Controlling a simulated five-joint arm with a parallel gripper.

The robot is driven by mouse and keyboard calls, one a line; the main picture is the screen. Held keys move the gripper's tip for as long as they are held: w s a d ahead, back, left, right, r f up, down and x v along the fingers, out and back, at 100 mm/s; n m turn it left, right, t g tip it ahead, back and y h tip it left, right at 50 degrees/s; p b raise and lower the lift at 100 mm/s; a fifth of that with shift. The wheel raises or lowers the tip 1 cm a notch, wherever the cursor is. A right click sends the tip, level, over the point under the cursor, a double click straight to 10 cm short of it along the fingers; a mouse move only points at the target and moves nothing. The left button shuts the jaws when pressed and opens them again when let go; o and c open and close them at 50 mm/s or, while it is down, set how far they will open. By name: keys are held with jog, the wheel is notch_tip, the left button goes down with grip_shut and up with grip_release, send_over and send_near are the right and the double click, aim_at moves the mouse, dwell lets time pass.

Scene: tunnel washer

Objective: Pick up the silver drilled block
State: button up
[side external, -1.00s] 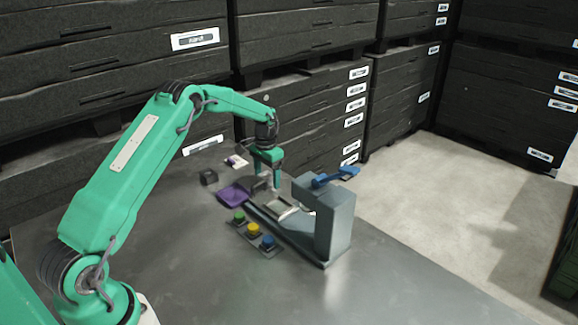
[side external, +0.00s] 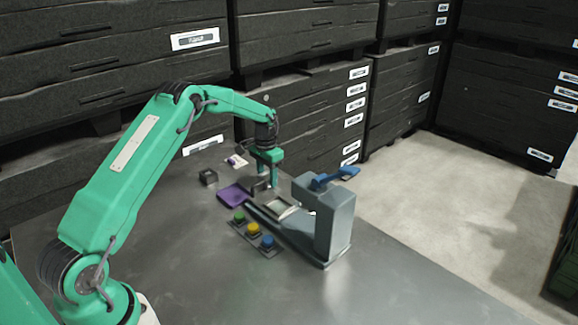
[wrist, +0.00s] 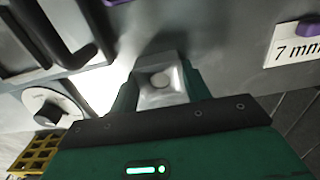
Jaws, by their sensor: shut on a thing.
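The silver drilled block (wrist: 162,82) shows in the wrist view as a pale grey piece with a round light spot on its face. It sits between the two green fingers of my gripper (wrist: 162,95), which are shut on it. In the side view my gripper (side external: 268,180) points down at the far side of the table, behind the grey machine and beside the purple tray. The block is too small and too covered to make out clearly there. I cannot tell whether it touches the table.
A grey machine (side external: 338,225) with a blue lever (side external: 332,179) stands right of my gripper. The purple tray (side external: 235,195), a small dark box (side external: 208,177) and green, yellow and blue buttons (side external: 253,230) are nearby. A "7 mm" label (wrist: 298,50) shows in the wrist view. The table's front is clear.

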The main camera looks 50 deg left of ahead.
jog(key=shift+r, duration=0.2)
jog(key=shift+r, duration=0.6)
jog(key=r, duration=0.1)
jog(key=d+r, duration=0.1)
jog(key=r, duration=0.1)
jog(key=shift+r, duration=0.1)
jog(key=s+d+r, duration=0.2)
jog(key=d+r, duration=0.4)
jog(key=d, duration=0.4)
jog(key=shift+d, duration=0.25)
jog(key=shift+s+r, duration=0.1)
jog(key=shift+s+d+f, duration=0.15)
jog(key=shift+s+d, duration=0.25)
jog(key=shift+s, duration=0.5)
jog(key=shift+s+d+f, duration=0.2)
jog(key=shift+s+d, duration=0.25)
jog(key=shift+s, duration=0.4)
jog(key=shift+s+d+f, duration=0.15)
jog(key=shift+s+d, duration=0.25)
jog(key=shift+s, duration=0.5)
jog(key=shift+f, duration=0.1)
jog(key=shift+f, duration=2.2)
